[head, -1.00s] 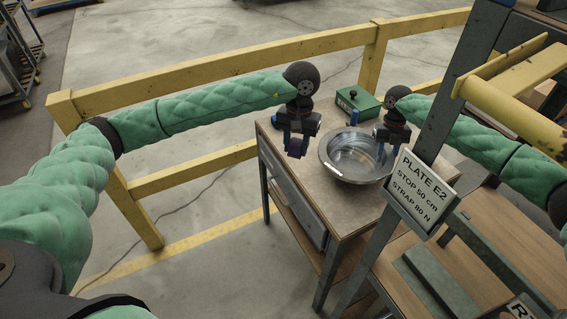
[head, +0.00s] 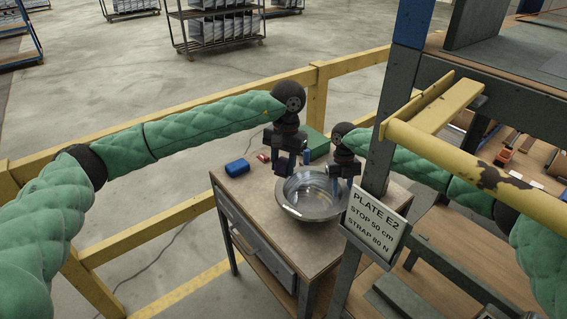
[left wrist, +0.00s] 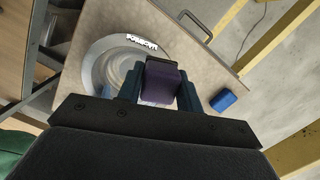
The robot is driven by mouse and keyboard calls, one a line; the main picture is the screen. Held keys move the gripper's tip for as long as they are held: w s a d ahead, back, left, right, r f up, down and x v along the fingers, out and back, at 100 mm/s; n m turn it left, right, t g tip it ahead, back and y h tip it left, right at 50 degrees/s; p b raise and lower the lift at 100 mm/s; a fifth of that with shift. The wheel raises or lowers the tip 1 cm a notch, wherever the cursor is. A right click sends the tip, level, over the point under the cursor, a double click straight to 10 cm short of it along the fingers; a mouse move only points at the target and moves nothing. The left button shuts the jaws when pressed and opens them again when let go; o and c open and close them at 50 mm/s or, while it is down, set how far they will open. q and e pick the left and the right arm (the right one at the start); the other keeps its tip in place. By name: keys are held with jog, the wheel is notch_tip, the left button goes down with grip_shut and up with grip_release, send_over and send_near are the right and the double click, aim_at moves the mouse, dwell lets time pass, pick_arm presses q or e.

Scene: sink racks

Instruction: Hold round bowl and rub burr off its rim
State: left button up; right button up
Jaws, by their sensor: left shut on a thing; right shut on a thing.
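The round steel bowl (head: 310,205) stands on the small table, its open top up. My right gripper (head: 343,174) is shut on the bowl's right rim in the head view. My left gripper (head: 287,166) hangs over the bowl's far-left rim. In the left wrist view my left gripper (left wrist: 162,92) is shut on a dark purple block (left wrist: 162,76). The block covers part of the bowl (left wrist: 98,62); I cannot tell whether it touches the rim. A jagged white mark, perhaps the burr (left wrist: 142,41), shows on the rim there.
A blue block (head: 237,167) and a small red item (head: 262,157) lie on the table (head: 245,195) left of the bowl. A green box (head: 316,141) stands behind. A sign on a post (head: 373,224) stands front right; a yellow rail (head: 150,218) runs along the left.

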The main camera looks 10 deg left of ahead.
pick_arm(q)
jog(key=shift+f, duration=2.55)
jog(key=shift+f, duration=0.1)
